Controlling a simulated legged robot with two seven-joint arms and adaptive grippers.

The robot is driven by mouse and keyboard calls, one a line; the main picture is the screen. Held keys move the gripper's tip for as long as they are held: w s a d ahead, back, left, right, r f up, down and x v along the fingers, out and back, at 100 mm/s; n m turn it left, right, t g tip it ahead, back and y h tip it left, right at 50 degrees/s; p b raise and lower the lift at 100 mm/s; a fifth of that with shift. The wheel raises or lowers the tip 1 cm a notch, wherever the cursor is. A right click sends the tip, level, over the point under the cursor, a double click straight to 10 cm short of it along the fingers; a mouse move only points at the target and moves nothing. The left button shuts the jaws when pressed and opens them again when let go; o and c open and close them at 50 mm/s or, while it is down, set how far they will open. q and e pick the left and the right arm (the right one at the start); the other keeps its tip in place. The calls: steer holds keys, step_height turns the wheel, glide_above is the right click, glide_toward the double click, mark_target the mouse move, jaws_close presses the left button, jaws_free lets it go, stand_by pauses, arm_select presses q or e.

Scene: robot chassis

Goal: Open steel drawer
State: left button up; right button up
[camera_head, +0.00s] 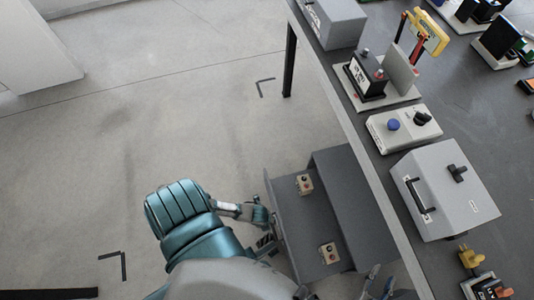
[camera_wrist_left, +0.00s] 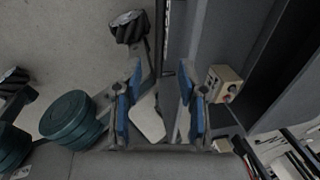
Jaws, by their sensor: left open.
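The grey steel drawer (camera_head: 301,228) stands pulled out from under the table edge, with its inside showing. Its wall (camera_wrist_left: 183,45) runs up the middle of the left wrist view. My left gripper (camera_head: 264,226) is at the drawer's left front side in the head view. In the left wrist view its two blue-padded fingers (camera_wrist_left: 159,80) are apart, with the drawer's front edge near the tips. Whether they touch it is unclear. My right gripper (camera_head: 380,286) is at the bottom edge of the head view, partly cut off; its opening is unclear.
Two small button boxes (camera_head: 304,184) (camera_head: 328,253) lie in the drawer; one shows in the left wrist view (camera_wrist_left: 224,84). The table (camera_head: 470,140) holds a grey handled box (camera_head: 440,192), a knob box (camera_head: 403,128) and several devices. Floor (camera_head: 150,110) left of the drawer is clear.

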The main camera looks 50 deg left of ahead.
arm_select(q)
steer(key=shift+s+a+r, duration=0.1)
steer(key=shift+s+r, duration=0.05)
steer(key=shift+r, duration=0.5)
steer(key=shift+s+r, duration=0.1)
steer(key=shift+r, duration=0.5)
